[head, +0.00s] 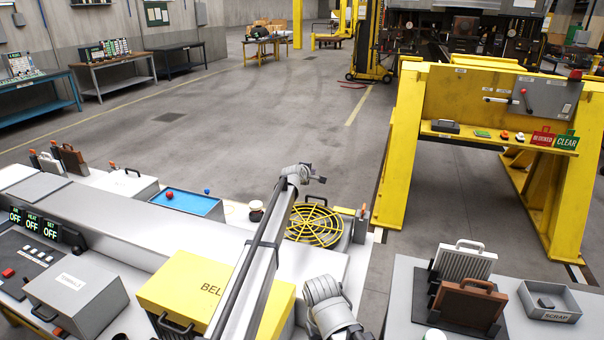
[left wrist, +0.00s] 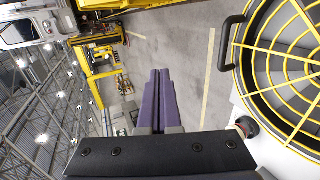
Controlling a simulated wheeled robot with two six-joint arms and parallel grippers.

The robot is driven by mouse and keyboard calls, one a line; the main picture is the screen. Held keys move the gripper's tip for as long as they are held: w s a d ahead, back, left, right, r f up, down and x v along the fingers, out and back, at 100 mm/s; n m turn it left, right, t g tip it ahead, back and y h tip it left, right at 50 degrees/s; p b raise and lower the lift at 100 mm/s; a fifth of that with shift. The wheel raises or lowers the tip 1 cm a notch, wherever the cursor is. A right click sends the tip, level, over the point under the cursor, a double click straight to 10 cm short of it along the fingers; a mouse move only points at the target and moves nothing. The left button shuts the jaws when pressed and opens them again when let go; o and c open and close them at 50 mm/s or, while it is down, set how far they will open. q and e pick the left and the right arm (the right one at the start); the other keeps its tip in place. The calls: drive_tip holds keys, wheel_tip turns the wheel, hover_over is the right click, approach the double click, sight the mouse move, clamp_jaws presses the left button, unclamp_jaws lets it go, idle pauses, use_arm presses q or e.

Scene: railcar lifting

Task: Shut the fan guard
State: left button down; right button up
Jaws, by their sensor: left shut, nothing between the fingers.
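The fan guard (head: 316,223) is a round yellow wire grille on the bench's right part in the head view. In the left wrist view the guard (left wrist: 292,62) fills the right side, with a dark round rim and a black handle (left wrist: 228,43) on its left edge. Whether the guard is seated flat or raised I cannot tell. My left gripper (head: 321,180) is beyond the guard in the head view. Its purple fingers (left wrist: 158,92) are together, empty, and apart from the handle. My arm hides the guard's left edge.
A yellow box (head: 185,285) and a blue tray (head: 188,203) stand on the bench left of the guard. A yellow stand (head: 405,150) rises at right. Open floor (head: 290,110) lies beyond.

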use_arm(q)
drive_tip(key=shift+w+d+f, duration=0.25)
drive_tip(key=shift+f, duration=0.1)
use_arm(e)
drive_tip(key=shift+w+a+f, duration=0.2)
drive_tip(key=shift+a+f, duration=0.05)
drive_tip(key=shift+f, duration=0.05)
use_arm(q)
drive_tip(key=shift+r, duration=0.1)
